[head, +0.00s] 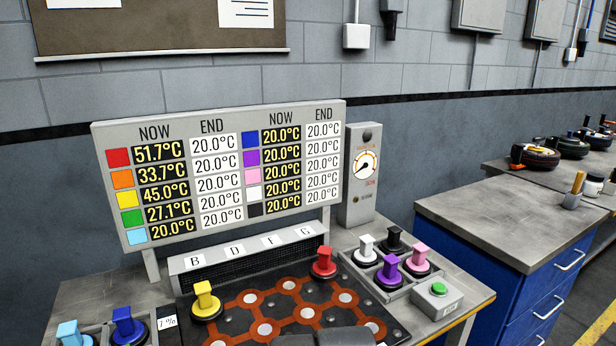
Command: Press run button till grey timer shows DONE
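A green button (438,288) sits on top of a small grey box (448,302) at the right front of the table. The box has a small label on its front, too small to read. I take it for the run button. A grey unit with a round dial (366,168) stands behind the table's right side. Dark grey shapes (340,338) at the bottom edge look like part of my gripper, cut off by the frame; its fingers cannot be made out. They are left of the green button and apart from it.
A board (222,180) lists NOW and END temperatures by colour. Yellow (205,300) and red (323,262) knobbed pieces stand on a dark plate with orange tracks. A tray beside the button holds several more pieces. A blue cabinet (500,262) stands at right.

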